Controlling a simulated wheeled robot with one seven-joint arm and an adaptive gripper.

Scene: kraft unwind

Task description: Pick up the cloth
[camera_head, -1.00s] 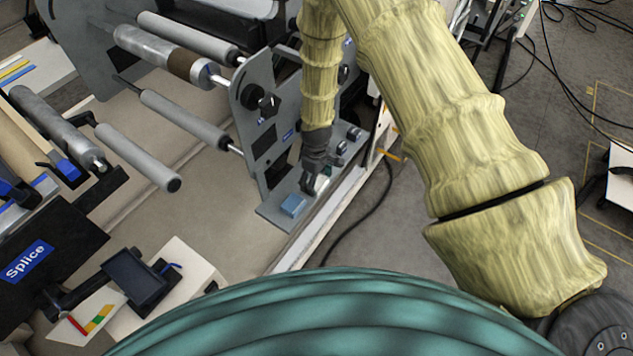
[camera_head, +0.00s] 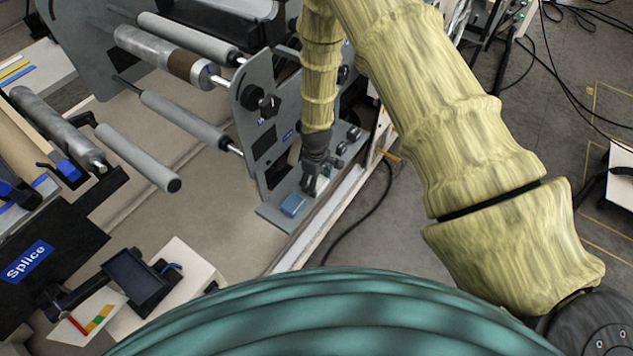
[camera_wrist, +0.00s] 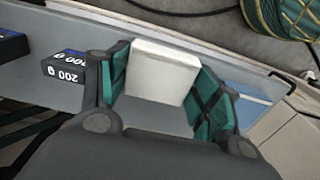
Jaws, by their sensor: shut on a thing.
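The cloth (camera_wrist: 160,72) looks like a white, folded, block-shaped piece and sits between the two teal-padded fingers of my gripper (camera_wrist: 165,88) in the wrist view. The fingers are shut on it from both sides. In the head view my gripper (camera_head: 310,186) points down at the grey shelf (camera_head: 270,216) at the foot of the machine's side plate. The cloth is too small and covered to make out clearly there. I cannot tell whether it still touches the shelf.
A blue block (camera_head: 293,205) lies on the shelf beside my gripper and shows at right in the wrist view (camera_wrist: 245,105). A dark box marked "200" (camera_wrist: 68,75) is close on the left. The upright side plate (camera_head: 262,120) and rollers (camera_head: 185,118) stand nearby.

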